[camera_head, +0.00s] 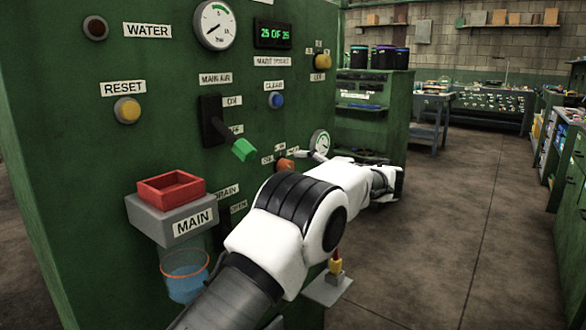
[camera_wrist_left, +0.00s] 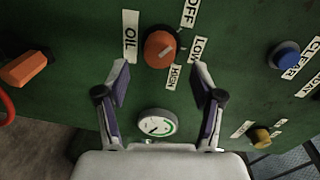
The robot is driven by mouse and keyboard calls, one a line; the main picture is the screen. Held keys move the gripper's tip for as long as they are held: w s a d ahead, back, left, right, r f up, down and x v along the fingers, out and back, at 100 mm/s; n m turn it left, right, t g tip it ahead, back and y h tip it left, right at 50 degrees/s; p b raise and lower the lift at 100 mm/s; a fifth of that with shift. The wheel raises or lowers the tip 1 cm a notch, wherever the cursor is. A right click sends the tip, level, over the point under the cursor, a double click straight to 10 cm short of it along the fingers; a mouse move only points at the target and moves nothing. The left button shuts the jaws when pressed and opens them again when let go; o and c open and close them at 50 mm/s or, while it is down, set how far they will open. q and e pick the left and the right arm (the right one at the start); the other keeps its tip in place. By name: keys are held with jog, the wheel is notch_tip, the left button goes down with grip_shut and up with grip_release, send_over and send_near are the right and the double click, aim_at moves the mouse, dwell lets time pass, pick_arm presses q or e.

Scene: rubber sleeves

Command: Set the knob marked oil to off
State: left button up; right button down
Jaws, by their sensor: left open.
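The oil knob (camera_wrist_left: 160,48) is a round orange-red knob on the green panel. In the left wrist view the OIL label (camera_wrist_left: 130,37) is to its left, OFF (camera_wrist_left: 189,12) above right, LOW (camera_wrist_left: 198,50) right and HIGH (camera_wrist_left: 174,77) below. A small light mark shows near its right edge; I cannot tell its exact setting. The knob also shows partly in the head view (camera_head: 285,165). My left gripper (camera_wrist_left: 160,78) is open and empty, its fingers spread to either side just below the knob in the wrist view, apparently not touching it. My right gripper is out of view.
A white dial gauge (camera_wrist_left: 156,123) sits between my fingers' bases in the wrist view. A blue CLEAR button (camera_wrist_left: 285,55), a yellow knob (camera_wrist_left: 261,138) and an orange handle (camera_wrist_left: 24,68) are nearby.

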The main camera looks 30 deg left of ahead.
pick_arm(q)
jog(key=d, duration=0.7)
jog(key=shift+s+d+r, duration=0.25)
jog(key=shift+s+r, duration=0.1)
